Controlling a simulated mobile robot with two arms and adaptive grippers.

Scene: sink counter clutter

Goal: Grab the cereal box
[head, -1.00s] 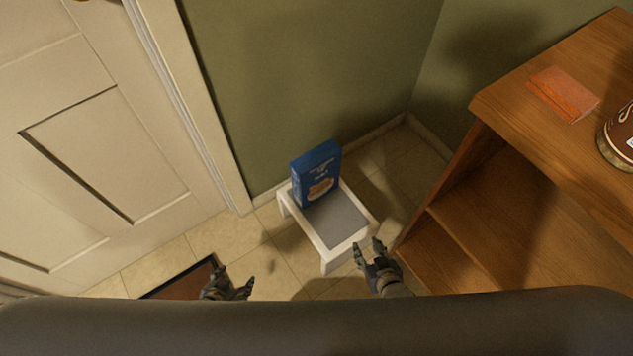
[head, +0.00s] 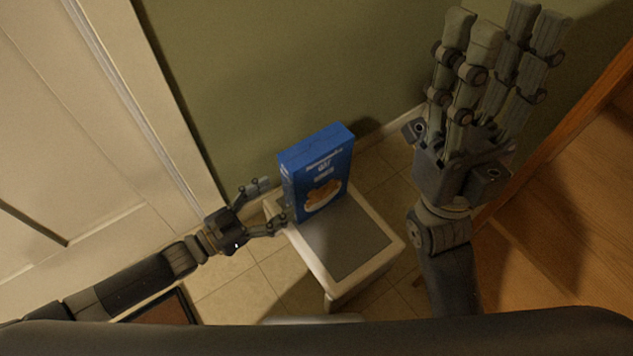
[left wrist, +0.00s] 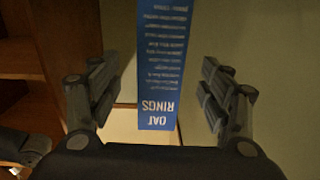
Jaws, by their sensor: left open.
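The blue cereal box (head: 318,178) stands upright on the back part of a white stool with a grey top (head: 352,240) in the head view. My left gripper (head: 272,203) is open at the box's left side, with its fingers pointing toward the box. In the left wrist view the box (left wrist: 164,70) shows its narrow side with the words "OAT RINGS", between the two open fingers and apart from both. My right gripper (head: 500,70) is raised high at the right, close to the camera, with its fingers spread and nothing between them.
A green wall (head: 230,80) is right behind the stool. A white door (head: 60,130) is at the left, and a wooden shelf unit (head: 570,200) is at the right. A dark-edged mat (head: 165,308) lies on the tiled floor at the lower left.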

